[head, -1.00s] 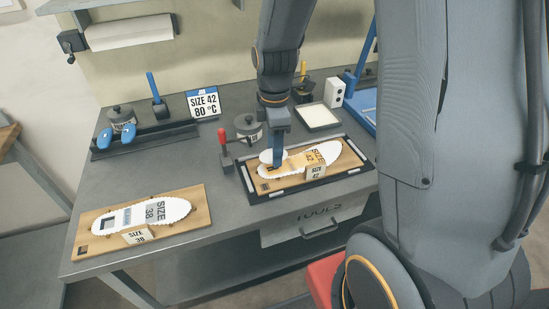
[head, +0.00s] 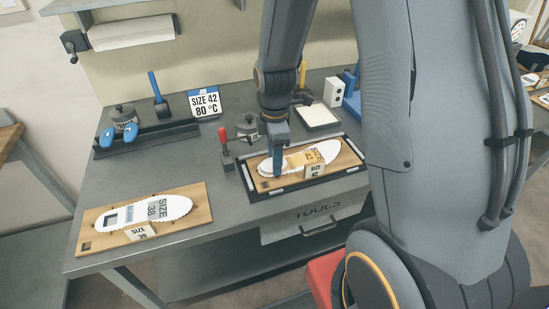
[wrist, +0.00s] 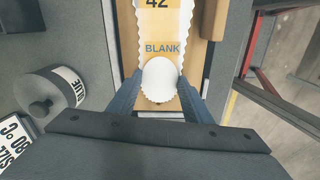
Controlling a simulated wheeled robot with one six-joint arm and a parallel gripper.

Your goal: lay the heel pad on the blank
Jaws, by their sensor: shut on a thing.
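My gripper (wrist: 161,84) is shut on the white rounded heel pad (wrist: 160,70), one finger on each side of it. The size 42 blank (wrist: 163,30) lies below, white with a scalloped edge, a yellow band and the word BLANK. The pad overlaps its heel end in the wrist view; whether they touch I cannot tell. In the head view my gripper (head: 278,168) is low over the left, heel end of the blank (head: 325,148), which sits on a wooden board (head: 349,156) in a dark frame. The pad is hard to tell from the blank there.
A size 38 board (head: 196,198) with another white insole lies at the front left. Bare bench lies between the boards.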

